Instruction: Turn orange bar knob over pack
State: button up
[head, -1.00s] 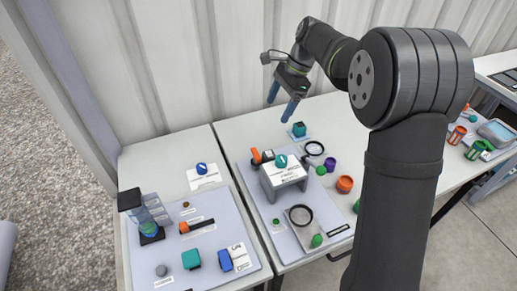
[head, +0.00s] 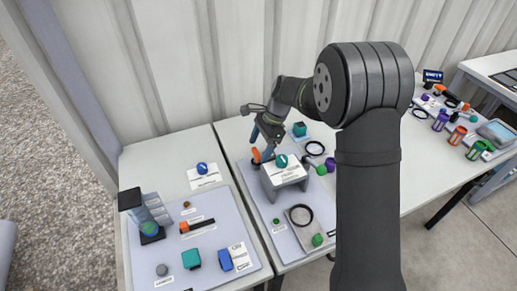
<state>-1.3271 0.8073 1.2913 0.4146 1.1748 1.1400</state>
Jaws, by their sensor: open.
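An orange bar knob (head: 256,155) stands at the back left of the middle board, just behind a grey stand. My gripper (head: 260,144) is open, its blue fingers pointing down close over the knob. One finger is at the knob's right side and covers the black part beside it. I cannot tell whether either finger touches the knob. The pack is not clearly identifiable in this view.
The grey stand (head: 284,178) with a teal knob (head: 281,161) is close in front of my gripper. The left board (head: 209,211) holds several fixtures, including a black bar with an orange end (head: 184,227).

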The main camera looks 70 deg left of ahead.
jog(key=shift+s+f, duration=0.25)
jog(key=shift+f, duration=0.4)
jog(key=c, duration=1)
